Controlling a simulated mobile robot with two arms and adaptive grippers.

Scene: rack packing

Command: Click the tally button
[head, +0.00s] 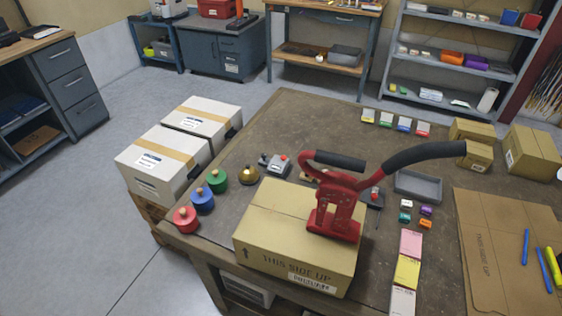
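A small grey device with a red button on top (278,163) sits on the brown worktable, behind the cardboard box and right of a brass bell-like dome. It looks like the tally counter, but its markings are too small to read. A second small dark device with a red top (374,196) sits right of the red tool and is partly hidden by it. I cannot tell for certain which one is the tally. Neither of my grippers is in view, and nothing is seen touching either device.
A closed cardboard box (275,215) bears a red tool with black handles (338,205). Red, blue and green knobbed weights (202,199) line the left edge near the brass dome (249,175). A grey tray (418,186) lies right. The table's (305,125) back middle is clear.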

